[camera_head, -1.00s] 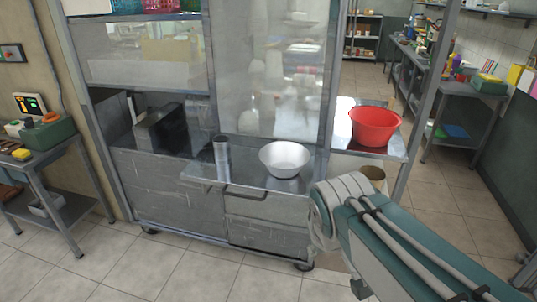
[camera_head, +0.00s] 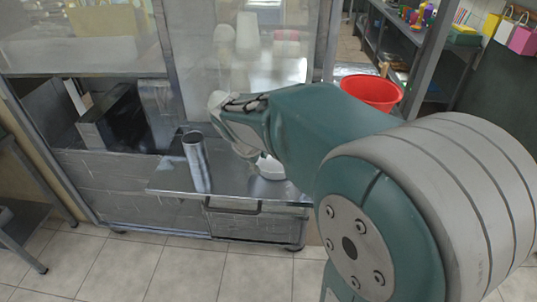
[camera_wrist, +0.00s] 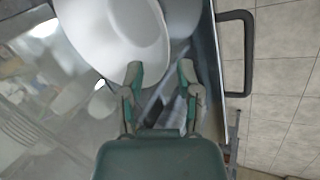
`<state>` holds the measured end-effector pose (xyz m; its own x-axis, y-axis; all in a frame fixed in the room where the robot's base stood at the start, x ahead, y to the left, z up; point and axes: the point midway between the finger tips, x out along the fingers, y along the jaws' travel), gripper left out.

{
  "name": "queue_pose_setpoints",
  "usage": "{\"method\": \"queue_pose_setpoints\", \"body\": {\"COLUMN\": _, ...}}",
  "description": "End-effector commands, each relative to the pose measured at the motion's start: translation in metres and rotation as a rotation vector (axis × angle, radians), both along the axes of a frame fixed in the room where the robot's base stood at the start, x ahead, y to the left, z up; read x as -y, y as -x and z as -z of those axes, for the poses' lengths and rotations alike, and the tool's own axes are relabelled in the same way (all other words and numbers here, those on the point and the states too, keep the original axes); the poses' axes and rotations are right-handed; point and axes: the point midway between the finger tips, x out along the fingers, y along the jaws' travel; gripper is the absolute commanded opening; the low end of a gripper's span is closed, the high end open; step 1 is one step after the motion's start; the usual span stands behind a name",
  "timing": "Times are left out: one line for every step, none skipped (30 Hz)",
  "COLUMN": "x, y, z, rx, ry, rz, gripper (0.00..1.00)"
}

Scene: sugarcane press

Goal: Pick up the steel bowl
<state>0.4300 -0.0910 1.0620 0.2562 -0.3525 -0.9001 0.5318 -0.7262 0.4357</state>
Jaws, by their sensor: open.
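The steel bowl (camera_wrist: 115,35) shows large and pale at the top left of the wrist view, its upper part cut off by the frame edge. In the head view only a small part of the bowl (camera_head: 271,168) shows on the metal tray (camera_head: 230,187), behind my arm. My gripper (camera_wrist: 161,70) is open and empty in the wrist view. One fingertip overlaps the bowl's lower rim in the picture; I cannot tell whether they touch. In the head view my arm hides most of the gripper.
An upright steel cylinder (camera_head: 197,161) stands on the tray left of the bowl. The tray's dark handle (camera_wrist: 247,52) juts out at its front edge. A red basin (camera_head: 371,92) stands to the right. A glossy panel (camera_head: 245,60) rises behind.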

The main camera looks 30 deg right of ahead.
Motion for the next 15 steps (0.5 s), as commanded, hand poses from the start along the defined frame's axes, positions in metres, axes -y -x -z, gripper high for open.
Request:
{"method": "queue_pose_setpoints", "body": {"x": 0.004, "y": -0.002, "z": 0.01, "rx": -0.005, "ry": -0.001, "rz": 0.003, "gripper": 0.44}}
{"method": "queue_pose_setpoints", "body": {"x": 0.005, "y": -0.003, "z": 0.015, "rx": -0.006, "ry": -0.002, "rz": 0.003, "gripper": 0.44}}
{"method": "queue_pose_setpoints", "body": {"x": 0.007, "y": -0.005, "z": 0.02, "rx": -0.004, "ry": -0.002, "rz": 0.003, "gripper": 0.44}}
{"method": "queue_pose_setpoints", "body": {"x": 0.009, "y": -0.006, "z": 0.024, "rx": -0.003, "ry": -0.001, "rz": 0.003, "gripper": 0.44}}
{"method": "queue_pose_setpoints", "body": {"x": 0.01, "y": -0.007, "z": 0.027, "rx": -0.004, "ry": -0.001, "rz": 0.002, "gripper": 0.44}}
{"method": "queue_pose_setpoints", "body": {"x": 0.012, "y": -0.008, "z": 0.031, "rx": -0.003, "ry": -0.002, "rz": 0.002, "gripper": 0.44}}
{"method": "queue_pose_setpoints", "body": {"x": 0.012, "y": -0.009, "z": 0.033, "rx": -0.003, "ry": -0.002, "rz": 0.002, "gripper": 0.44}}
{"method": "queue_pose_setpoints", "body": {"x": 0.013, "y": -0.009, "z": 0.034, "rx": -0.002, "ry": -0.001, "rz": 0.002, "gripper": 0.44}}
{"method": "queue_pose_setpoints", "body": {"x": 0.014, "y": -0.01, "z": 0.037, "rx": -0.003, "ry": -0.002, "rz": 0.002, "gripper": 0.44}}
{"method": "queue_pose_setpoints", "body": {"x": 0.014, "y": -0.01, "z": 0.039, "rx": -0.003, "ry": -0.002, "rz": 0.003, "gripper": 0.44}}
{"method": "queue_pose_setpoints", "body": {"x": 0.015, "y": -0.011, "z": 0.042, "rx": -0.003, "ry": -0.002, "rz": 0.003, "gripper": 0.44}}
{"method": "queue_pose_setpoints", "body": {"x": 0.017, "y": -0.012, "z": 0.048, "rx": -0.004, "ry": -0.003, "rz": 0.003, "gripper": 0.44}}
{"method": "queue_pose_setpoints", "body": {"x": 0.018, "y": -0.013, "z": 0.052, "rx": -0.004, "ry": -0.003, "rz": 0.003, "gripper": 0.44}}
{"method": "queue_pose_setpoints", "body": {"x": 0.02, "y": -0.015, "z": 0.057, "rx": -0.004, "ry": -0.002, "rz": 0.002, "gripper": 0.44}}
{"method": "queue_pose_setpoints", "body": {"x": 0.022, "y": -0.016, "z": 0.063, "rx": -0.006, "ry": -0.002, "rz": 0.002, "gripper": 0.44}}
